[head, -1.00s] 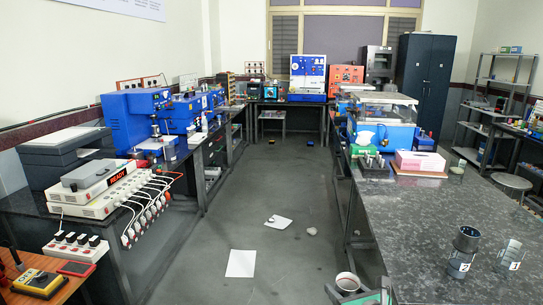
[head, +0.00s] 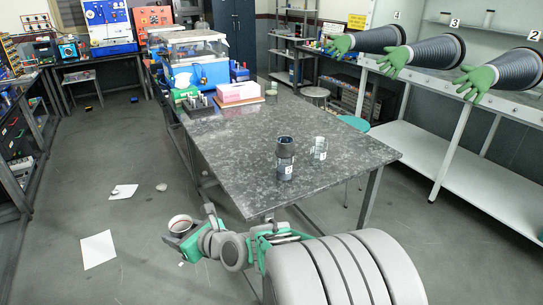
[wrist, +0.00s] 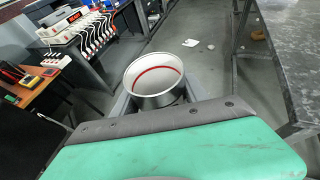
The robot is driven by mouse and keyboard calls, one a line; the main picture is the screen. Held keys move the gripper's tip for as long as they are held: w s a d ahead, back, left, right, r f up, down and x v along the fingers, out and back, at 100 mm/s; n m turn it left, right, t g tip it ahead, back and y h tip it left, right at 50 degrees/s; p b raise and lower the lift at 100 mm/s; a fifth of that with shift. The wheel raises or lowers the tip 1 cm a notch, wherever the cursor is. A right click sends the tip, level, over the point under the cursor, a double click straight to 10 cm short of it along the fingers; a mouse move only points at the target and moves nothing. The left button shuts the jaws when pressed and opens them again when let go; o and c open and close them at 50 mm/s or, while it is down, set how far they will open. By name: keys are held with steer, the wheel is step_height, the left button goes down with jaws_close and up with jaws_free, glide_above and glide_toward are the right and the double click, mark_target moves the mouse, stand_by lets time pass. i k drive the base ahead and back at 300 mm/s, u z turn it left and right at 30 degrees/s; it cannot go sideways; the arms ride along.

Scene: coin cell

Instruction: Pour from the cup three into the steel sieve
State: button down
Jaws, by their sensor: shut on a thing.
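My gripper (head: 187,238) is shut on a pale grey round cup (head: 180,224), held off the near left edge of the stone-topped table. In the wrist view the cup (wrist: 154,78) sits between the fingers, mouth towards the camera, with a red band inside. I see no number on it and cannot tell its contents. On the table stands a dark-topped cylinder (head: 285,146) with a label that looks like 2 on its lower part. Its top may be the steel sieve; I cannot tell for sure. A clear glass vessel (head: 320,148) with a label stands just right of it.
The table top (head: 235,165) is clear around the two vessels. A pink tissue box (head: 238,93) and small bottles stand at its far end. Glove ports line the right wall. White sheets (head: 98,249) lie on the floor at left.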

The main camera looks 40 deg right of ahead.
mark_target(284, 144)
steer(key=u, duration=2.2)
steer(key=k, duration=1.15)
steer(key=z, duration=1.4)
steer(key=i, duration=0.5)
steer(key=z, duration=0.05)
